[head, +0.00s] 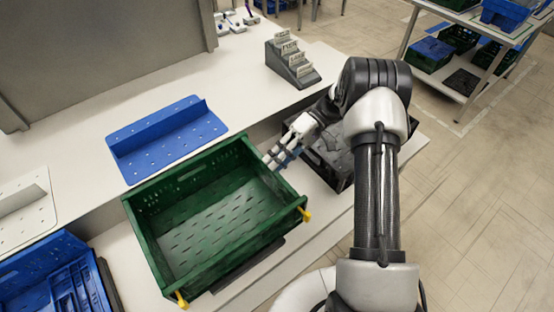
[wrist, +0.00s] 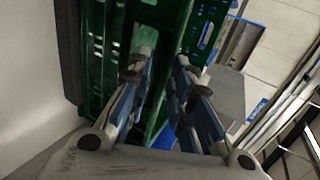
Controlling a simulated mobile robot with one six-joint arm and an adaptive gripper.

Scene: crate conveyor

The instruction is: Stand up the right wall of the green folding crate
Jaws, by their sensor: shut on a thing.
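The green folding crate (head: 215,205) sits on the pale conveyor surface. Its right wall (head: 277,183) stands up or very nearly so; I cannot tell whether it is fully upright. The left and back walls stand. The front side carries yellow latches at its two ends (head: 305,214). My gripper (head: 270,159) is at the far part of the right wall's top edge. In the wrist view my gripper (wrist: 163,75) has a finger on each side of a green wall part (wrist: 155,85) and is shut on it. The fingertip contact is partly hidden.
A black crate (head: 332,160) stands just right, beside my arm. A blue perforated tray (head: 165,137) lies behind the green crate. Blue crates (head: 55,275) are at lower left. A grey card holder (head: 291,62) stands on the back table. Open floor lies to the right.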

